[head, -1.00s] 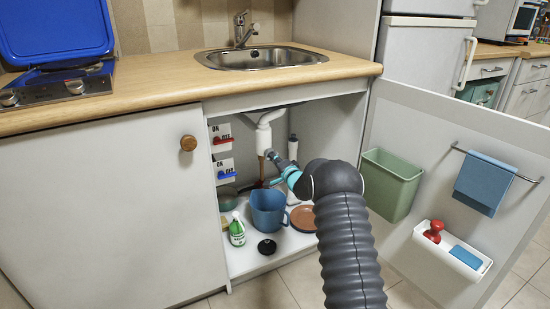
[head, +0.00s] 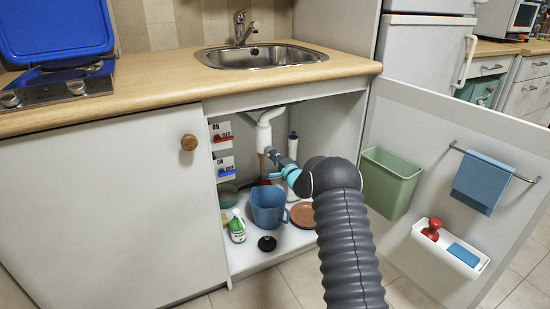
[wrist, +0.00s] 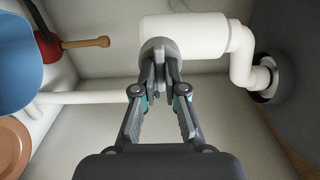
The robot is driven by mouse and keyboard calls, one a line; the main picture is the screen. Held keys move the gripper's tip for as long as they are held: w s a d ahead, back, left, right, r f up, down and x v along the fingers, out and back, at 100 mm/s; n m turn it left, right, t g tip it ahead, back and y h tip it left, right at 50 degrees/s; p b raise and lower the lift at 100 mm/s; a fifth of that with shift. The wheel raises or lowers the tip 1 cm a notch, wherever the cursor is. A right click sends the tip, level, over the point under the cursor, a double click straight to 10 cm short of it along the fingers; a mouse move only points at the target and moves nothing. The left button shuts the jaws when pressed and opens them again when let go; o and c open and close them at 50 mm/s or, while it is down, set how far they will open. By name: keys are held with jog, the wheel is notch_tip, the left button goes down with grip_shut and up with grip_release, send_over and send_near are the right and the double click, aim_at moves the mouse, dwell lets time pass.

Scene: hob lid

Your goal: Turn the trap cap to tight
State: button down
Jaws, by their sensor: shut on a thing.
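The trap cap (wrist: 152,48) is a grey round cap with a narrow grip tab, at the end of the white trap body (wrist: 185,38) in the wrist view. My gripper (wrist: 160,72) is shut on the cap's tab, one finger on each side. The fingers hide part of the tab, and no tight mark is readable. In the head view the white trap (head: 264,132) hangs below the sink, and my gripper (head: 270,153) is at its lower end. The cap is too small and covered there to make out.
A blue jug (head: 267,212), a green-white bottle (head: 237,230), a black disc-shaped thing (head: 267,244) and a terracotta plate (head: 303,215) stand on the cabinet floor. A red plunger with a wooden handle (wrist: 85,43) is left of the cap. The open door (head: 410,145) is on the right.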

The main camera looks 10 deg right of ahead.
jog(key=c, duration=1.2)
grip_release()
jog(key=shift+c, duration=0.2)
jog(key=v, duration=1.2)
